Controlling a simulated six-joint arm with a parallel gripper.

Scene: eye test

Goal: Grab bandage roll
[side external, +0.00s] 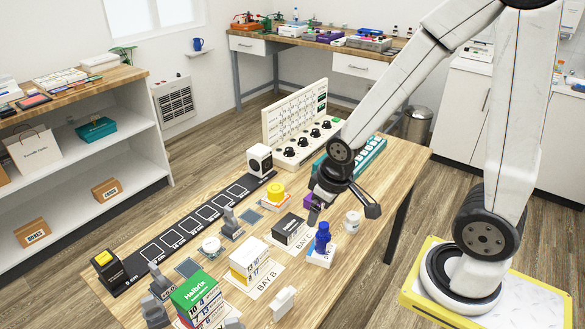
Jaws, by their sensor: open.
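My gripper (344,209) is open above the right part of the wooden table (395,180), its dark fingers spread apart and pointing down. A small whitish cylinder (352,222), which looks like the bandage roll, stands on the table just below and between the fingers in the picture. I see nothing held in the jaws. The gap in height between the gripper and the roll is hard to judge from this one view.
A blue bottle (322,237) stands close left of the roll. A dark box (289,228), a yellow-topped item (275,192), a purple item (310,201) and a teal rack (365,150) are nearby. A white panel with knobs (297,127) stands behind.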

